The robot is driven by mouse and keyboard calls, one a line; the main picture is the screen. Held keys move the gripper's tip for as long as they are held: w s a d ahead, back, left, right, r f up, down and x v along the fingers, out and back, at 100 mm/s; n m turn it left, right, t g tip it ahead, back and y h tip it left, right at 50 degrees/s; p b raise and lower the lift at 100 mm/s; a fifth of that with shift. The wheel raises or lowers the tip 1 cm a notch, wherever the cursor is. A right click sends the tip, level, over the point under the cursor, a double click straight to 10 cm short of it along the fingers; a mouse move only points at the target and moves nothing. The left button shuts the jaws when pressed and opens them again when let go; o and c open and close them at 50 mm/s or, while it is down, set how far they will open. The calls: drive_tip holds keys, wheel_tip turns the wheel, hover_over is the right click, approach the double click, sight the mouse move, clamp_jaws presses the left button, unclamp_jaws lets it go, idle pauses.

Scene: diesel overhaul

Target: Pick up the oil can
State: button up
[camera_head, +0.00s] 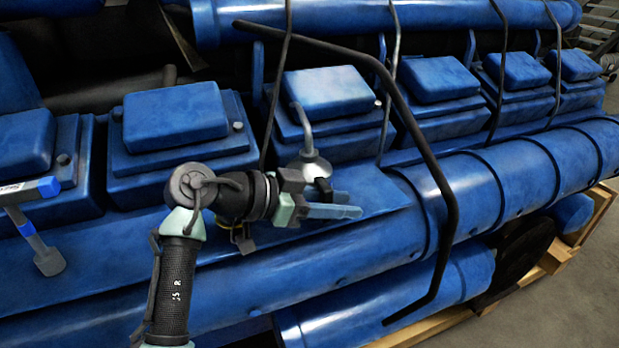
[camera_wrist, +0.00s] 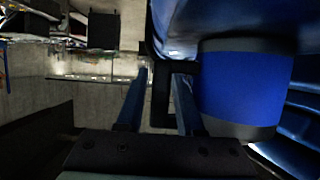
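The oil can (camera_head: 310,163) stands on the blue engine's ledge, just behind my gripper (camera_head: 350,204) in the head view. It has a pale domed top and a bent grey spout; its lower part is hidden by my gripper. In the wrist view the can (camera_wrist: 238,90) shows close on the right as a blue body with dark bands. Its black handle (camera_wrist: 161,105) lies between the two fingers of my gripper (camera_wrist: 163,75). The fingers stand apart on either side of the handle, and I see no clear grip on it.
A blue-headed hammer (camera_head: 35,195) lies at the left on the engine. Raised blue covers (camera_head: 175,117) line the ledge behind. A bent dark rod (camera_head: 425,150) and thin dark pipes cross on the right. Bare floor (camera_head: 560,310) lies at lower right.

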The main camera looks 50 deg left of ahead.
clamp_jaws()
drive_tip(key=shift+r, duration=0.15)
idle(1.1)
